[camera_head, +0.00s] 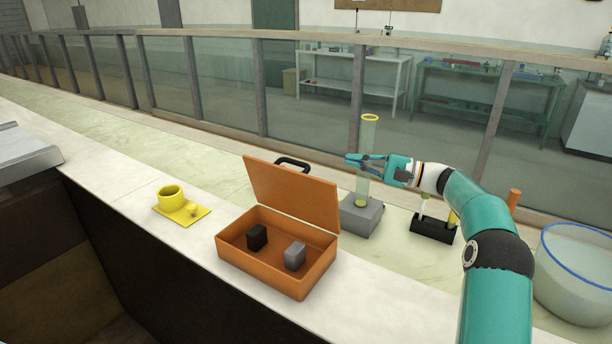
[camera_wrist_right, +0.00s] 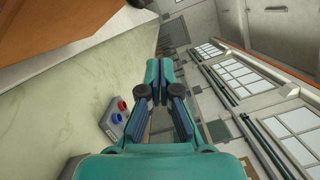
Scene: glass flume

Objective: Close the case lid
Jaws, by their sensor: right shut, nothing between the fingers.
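An orange case (camera_head: 272,278) stands on the pale counter with its lid (camera_head: 292,196) raised, leaning slightly back. The lid has a black handle (camera_head: 292,162) on its top edge. Inside the case are a black block (camera_head: 257,237) and a grey block (camera_head: 295,256). My right gripper (camera_head: 348,159) is shut and empty, up behind and to the right of the lid, apart from it. In the right wrist view the shut fingers (camera_wrist_right: 158,70) show, with an orange-brown surface, probably the case lid, (camera_wrist_right: 60,25) at upper left. My left gripper is not in view.
A clear cylinder (camera_head: 370,133) with a yellow rim stands on a grey base (camera_head: 361,216), close to my right gripper. A yellow cup on a plate (camera_head: 182,211) is left of the case. A black rack (camera_head: 433,228) and a blue-rimmed tub (camera_head: 570,280) are at right.

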